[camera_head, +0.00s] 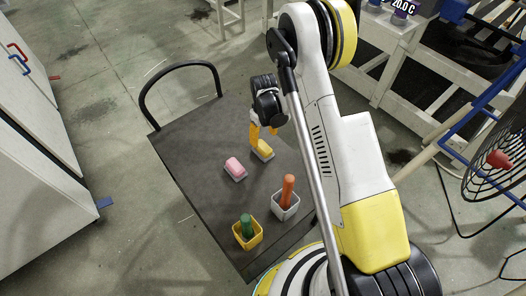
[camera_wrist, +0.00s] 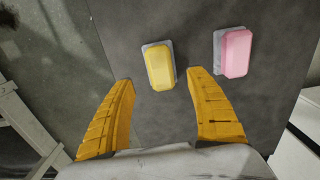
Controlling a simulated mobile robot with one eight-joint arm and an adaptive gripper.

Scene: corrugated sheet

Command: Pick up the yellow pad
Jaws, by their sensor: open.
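The yellow pad (camera_head: 264,149) lies on the dark cart top, on a thin grey base. In the wrist view the yellow pad (camera_wrist: 158,66) is a rounded block, just beyond the fingertips and roughly in line with the gap between them. My gripper (camera_head: 264,131) is over the cart at the pad. Its two orange fingers (camera_wrist: 160,77) are spread wide with nothing between them. I cannot tell the exact height of the fingertips above the pad.
A pink pad (camera_head: 234,167) on a grey base lies beside the yellow one, at right in the wrist view (camera_wrist: 236,53). A grey bin (camera_head: 285,209) holds an orange cylinder, and a yellow bin (camera_head: 247,241) holds a green one. The cart (camera_head: 190,150) has a black handle.

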